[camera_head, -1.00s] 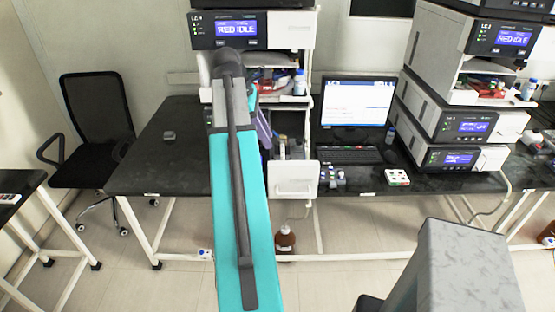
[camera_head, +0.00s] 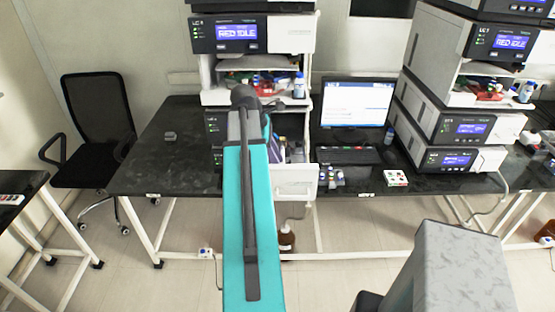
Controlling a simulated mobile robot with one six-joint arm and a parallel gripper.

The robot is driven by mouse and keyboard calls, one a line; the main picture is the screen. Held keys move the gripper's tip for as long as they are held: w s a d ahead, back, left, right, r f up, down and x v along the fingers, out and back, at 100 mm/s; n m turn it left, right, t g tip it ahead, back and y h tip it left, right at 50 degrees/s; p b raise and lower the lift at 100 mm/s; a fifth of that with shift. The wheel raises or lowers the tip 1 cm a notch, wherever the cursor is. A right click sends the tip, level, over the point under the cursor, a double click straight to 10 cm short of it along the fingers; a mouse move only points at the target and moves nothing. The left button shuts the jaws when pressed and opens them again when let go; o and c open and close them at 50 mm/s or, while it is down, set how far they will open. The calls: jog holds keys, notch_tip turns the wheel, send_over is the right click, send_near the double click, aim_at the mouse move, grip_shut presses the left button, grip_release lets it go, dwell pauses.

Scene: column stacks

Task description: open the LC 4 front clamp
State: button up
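The left instrument stack (camera_head: 262,36) stands on the black bench, with a blue screen at its top. Its small label is too blurred to read surely. Lower down, an open bay shows small parts (camera_head: 292,150) beside my teal arm, and a white panel (camera_head: 293,186) sits below it at the bench's front edge. I cannot make out the front clamp. My arm reaches up in front of the stack and covers the left of the bay. My gripper is hidden behind the arm, so its fingers do not show.
A monitor (camera_head: 355,103), a keyboard (camera_head: 347,155) and a small white tray (camera_head: 396,178) are on the bench (camera_head: 170,160). A second stack (camera_head: 440,90) stands at the right. A brown bottle (camera_head: 287,238) is on the floor below. A black chair (camera_head: 95,110) is at the left.

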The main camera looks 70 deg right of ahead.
jog(key=shift+s+f, duration=0.1)
jog(key=shift+f, duration=0.1)
jog(key=shift+c, duration=0.2)
grip_shut()
jog(key=shift+w+a+f+g+h+p, duration=0.15)
jog(key=shift+w+g+h+p, duration=0.2)
jog(key=shift+g, duration=0.3)
jog(key=shift+w+a+f+g+h+p, duration=0.15)
jog(key=shift+w+g+p, duration=0.25)
jog(key=shift+g, duration=0.25)
jog(key=shift+w+a+f+g+h+p, duration=0.1)
jog(key=shift+w+f+g+h+p, duration=0.2)
jog(key=shift+g, duration=0.45)
jog(key=shift+w+a+f+g+h+p, duration=0.1)
jog(key=shift+w+f+g+h+p, duration=0.15)
jog(key=shift+g, duration=0.5)
jog(key=shift+o, duration=0.2)
grip_release()
